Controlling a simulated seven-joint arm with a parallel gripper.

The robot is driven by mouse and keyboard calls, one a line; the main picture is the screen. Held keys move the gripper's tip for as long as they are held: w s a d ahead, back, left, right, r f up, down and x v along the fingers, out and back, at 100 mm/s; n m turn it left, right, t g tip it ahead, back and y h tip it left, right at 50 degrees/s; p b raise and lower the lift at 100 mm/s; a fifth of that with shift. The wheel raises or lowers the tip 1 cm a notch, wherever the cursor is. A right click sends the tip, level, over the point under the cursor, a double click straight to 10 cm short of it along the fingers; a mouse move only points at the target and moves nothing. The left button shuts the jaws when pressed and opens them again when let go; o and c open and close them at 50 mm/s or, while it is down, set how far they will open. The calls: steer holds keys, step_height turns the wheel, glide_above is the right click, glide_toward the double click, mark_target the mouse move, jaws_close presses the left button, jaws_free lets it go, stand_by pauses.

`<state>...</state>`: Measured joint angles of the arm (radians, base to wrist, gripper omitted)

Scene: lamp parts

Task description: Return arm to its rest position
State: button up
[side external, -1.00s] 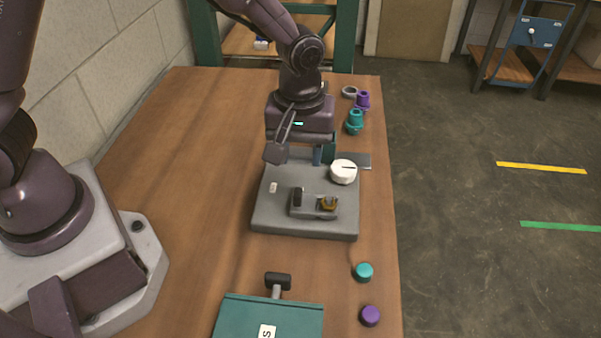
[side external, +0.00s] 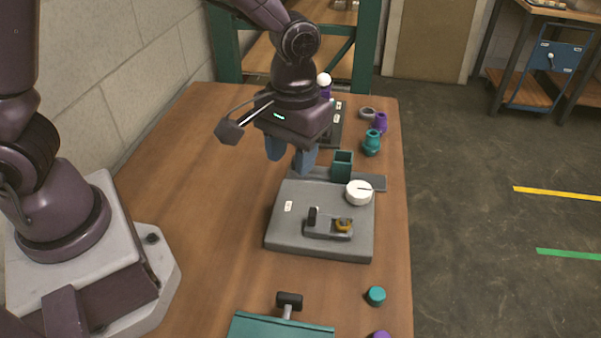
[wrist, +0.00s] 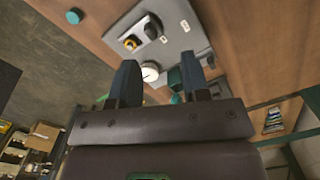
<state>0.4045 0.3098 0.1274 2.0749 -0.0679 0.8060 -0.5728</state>
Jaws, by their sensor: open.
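My gripper (side external: 290,162) hangs in the air above the table (side external: 195,200), behind and a little left of the grey base plate (side external: 290,240). Its two blue fingers are apart with nothing between them, and they show in the wrist view (wrist: 158,72) too. The plate carries a white round dial (side external: 358,198), a small grey fixture (side external: 322,229) with an orange-yellow piece (side external: 344,225), and a small white label. A teal square holder (side external: 342,165) stands at the plate's back edge. The gripper appears clear of all of these.
Teal (side external: 372,143) and purple (side external: 380,122) parts and a grey ring (side external: 367,113) stand at the back right. A purple piece with a white ball (side external: 324,81) is behind my gripper. A teal cap (side external: 376,296) and a teal box (side external: 280,325) are in front. The left table is clear.

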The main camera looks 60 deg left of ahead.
steer(key=s+a+r+m+t, duration=0.2)
steer(key=s+a+r+t, duration=0.1)
steer(key=s+a+r, duration=0.2)
steer(key=s+a+r+m+t, duration=0.1)
steer(key=s+a+r+t, duration=0.2)
steer(key=s+r, duration=0.4)
step_height(320, 180, up, 3)
steer(key=shift+s+a+r+m, duration=0.15)
steer(key=shift+s+a+m, duration=0.2)
steer(key=shift+a, duration=0.55)
